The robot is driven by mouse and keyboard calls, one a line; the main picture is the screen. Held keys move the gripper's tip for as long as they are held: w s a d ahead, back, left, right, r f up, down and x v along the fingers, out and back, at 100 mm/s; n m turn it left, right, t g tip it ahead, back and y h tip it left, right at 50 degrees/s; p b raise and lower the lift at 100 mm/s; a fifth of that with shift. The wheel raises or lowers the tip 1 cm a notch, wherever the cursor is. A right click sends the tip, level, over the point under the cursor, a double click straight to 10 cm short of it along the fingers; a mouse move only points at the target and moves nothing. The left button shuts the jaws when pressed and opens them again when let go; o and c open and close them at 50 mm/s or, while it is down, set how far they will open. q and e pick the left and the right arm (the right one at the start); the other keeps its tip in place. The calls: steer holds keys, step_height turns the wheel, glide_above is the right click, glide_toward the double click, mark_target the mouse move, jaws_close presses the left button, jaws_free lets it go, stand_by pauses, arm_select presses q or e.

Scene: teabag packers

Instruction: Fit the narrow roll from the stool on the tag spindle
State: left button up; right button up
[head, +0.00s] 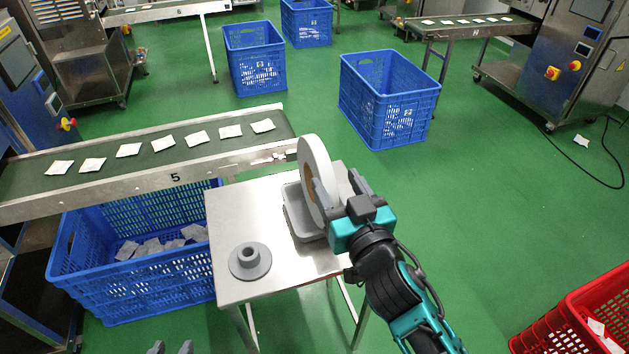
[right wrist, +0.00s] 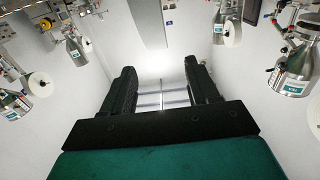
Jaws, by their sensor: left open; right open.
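A white roll (head: 314,153) with a brown core stands on edge in a grey cradle (head: 297,212) on the metal stool (head: 232,210). My right gripper (head: 338,182) is open and overlaps the roll's right side in the head view. I cannot tell its gap to the roll. In the right wrist view, the gap between its fingers (right wrist: 162,85) is empty. Only the fingertips of my left gripper (head: 171,347) show at the bottom edge; they are apart and empty. I cannot pick out the tag spindle.
A grey flanged hub (head: 250,261) lies on the stool's front left. A conveyor (head: 118,172) with teabags runs behind, over a blue crate (head: 180,283). Another blue crate (head: 392,118) is behind right, a red crate (head: 563,326) front right. Green floor is open at right.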

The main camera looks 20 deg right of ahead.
mark_target(321, 155)
steer(key=w, duration=0.3)
steer(key=shift+w+d, duration=0.2)
steer(key=shift+w, duration=0.05)
steer(key=shift+w+a, duration=0.15)
steer(key=shift+w, duration=1.3)
steer(key=shift+w+a, duration=0.15)
steer(key=shift+w, duration=1.3)
steer(key=shift+c, duration=0.4)
jaws_close()
